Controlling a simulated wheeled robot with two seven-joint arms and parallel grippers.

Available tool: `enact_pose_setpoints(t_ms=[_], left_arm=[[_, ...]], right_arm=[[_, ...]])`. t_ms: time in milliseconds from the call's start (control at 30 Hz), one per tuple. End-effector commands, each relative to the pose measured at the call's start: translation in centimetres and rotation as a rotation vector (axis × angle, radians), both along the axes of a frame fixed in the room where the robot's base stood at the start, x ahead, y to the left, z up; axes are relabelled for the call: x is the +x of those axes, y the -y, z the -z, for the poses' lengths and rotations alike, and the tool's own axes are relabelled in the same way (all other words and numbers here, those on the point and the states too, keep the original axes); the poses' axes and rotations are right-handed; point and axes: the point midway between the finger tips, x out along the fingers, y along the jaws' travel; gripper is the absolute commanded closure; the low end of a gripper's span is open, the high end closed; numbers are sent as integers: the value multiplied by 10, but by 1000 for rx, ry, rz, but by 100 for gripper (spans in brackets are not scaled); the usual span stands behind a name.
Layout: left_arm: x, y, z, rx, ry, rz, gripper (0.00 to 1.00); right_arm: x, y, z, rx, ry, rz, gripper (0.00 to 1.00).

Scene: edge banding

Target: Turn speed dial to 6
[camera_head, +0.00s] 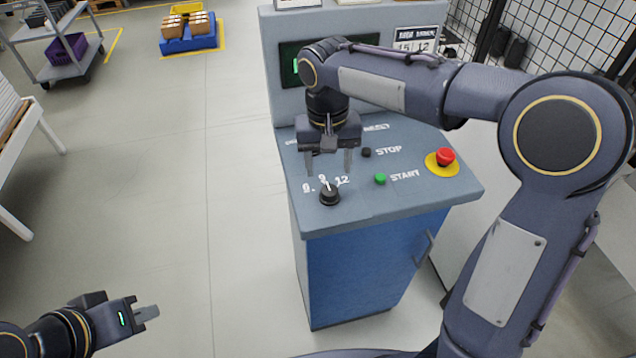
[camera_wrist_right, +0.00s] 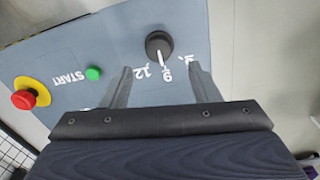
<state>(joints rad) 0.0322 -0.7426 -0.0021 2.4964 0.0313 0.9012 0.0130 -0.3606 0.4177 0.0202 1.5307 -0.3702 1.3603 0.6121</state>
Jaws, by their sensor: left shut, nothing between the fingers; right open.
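The black speed dial (camera_head: 329,195) sits at the front left of the console's sloped panel. It also shows in the right wrist view (camera_wrist_right: 158,45). Its white pointer line points toward the middle of the printed numbers, which looks like 9; 12 is to its right in the head view, and the left number is hard to read. My right gripper (camera_head: 329,166) is open and empty above the panel, pointing down, with the dial just beyond its fingertips, not between them. My left gripper (camera_head: 147,312) is shut and empty, low at the lower left, away from the console.
The green START button (camera_head: 380,179), black STOP button (camera_head: 366,152) and red emergency button (camera_head: 445,157) on its yellow base are on the same panel. The console's screen (camera_head: 290,65) is partly hidden by my right arm. Open floor lies left of the console.

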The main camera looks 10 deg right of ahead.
Motion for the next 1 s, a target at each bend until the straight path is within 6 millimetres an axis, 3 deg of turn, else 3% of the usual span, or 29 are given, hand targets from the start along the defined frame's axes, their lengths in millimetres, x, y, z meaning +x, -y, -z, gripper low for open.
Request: enact_pose_setpoints(t_ms=[400,767,1000], left_arm=[[0,0,-5,0,0,0,100],[0,0,-6,0,0,0,100],[0,0,-6,0,0,0,100]], right_arm=[[-1,3,61,0,-4,1,44],[-1,3,68,2,0,0,44],[-1,3,67,3,0,0,74]])
